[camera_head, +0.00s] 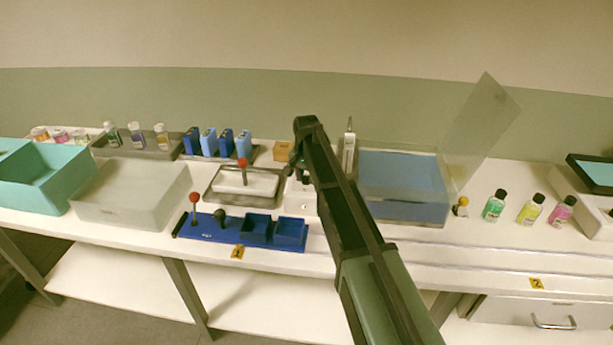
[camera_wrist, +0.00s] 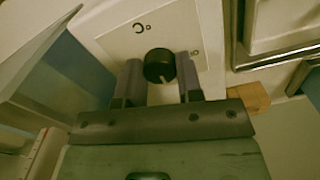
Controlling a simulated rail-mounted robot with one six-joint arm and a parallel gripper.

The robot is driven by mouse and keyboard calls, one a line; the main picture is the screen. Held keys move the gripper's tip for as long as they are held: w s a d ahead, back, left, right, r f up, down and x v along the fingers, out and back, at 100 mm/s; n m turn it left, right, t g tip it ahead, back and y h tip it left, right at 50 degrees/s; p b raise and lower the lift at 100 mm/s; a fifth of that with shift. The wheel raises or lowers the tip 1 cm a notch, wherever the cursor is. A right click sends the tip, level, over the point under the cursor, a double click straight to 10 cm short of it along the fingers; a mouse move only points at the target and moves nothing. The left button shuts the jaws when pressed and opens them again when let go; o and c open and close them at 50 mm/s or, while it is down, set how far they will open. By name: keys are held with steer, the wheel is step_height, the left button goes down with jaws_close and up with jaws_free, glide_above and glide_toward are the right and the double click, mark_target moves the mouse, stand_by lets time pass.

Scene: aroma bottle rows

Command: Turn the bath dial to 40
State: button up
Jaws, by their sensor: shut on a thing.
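The bath dial is a round black knob (camera_wrist: 159,64) on a white panel (camera_wrist: 120,38) in the wrist view. A pale pointer line shows on the knob's lower edge, toward my gripper. The panel's marks are too small to read as numbers. My gripper (camera_wrist: 159,78) has one finger on each side of the knob and is shut on it. In the head view my gripper (camera_head: 302,168) is over the white dial box (camera_head: 300,197), and my arm hides most of the dial. The bath (camera_head: 400,211), a clear-walled tank with blue water, stands just right of the box.
A white thermometer-like stick (camera_head: 349,148) stands at the bath's back left. A clear lid (camera_head: 482,125) tilts up at its right. A grey tray (camera_head: 212,196) and a blue rack (camera_head: 215,232) with red-topped sticks are left of the dial box. Bottles (camera_head: 530,209) stand right.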

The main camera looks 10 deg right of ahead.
mark_target(306, 177)
steer(key=o, duration=0.9)
step_height(306, 177, up, 11)
steer(key=p, duration=1)
steer(key=shift+f+p, duration=0.1)
steer(key=shift+p, duration=0.3)
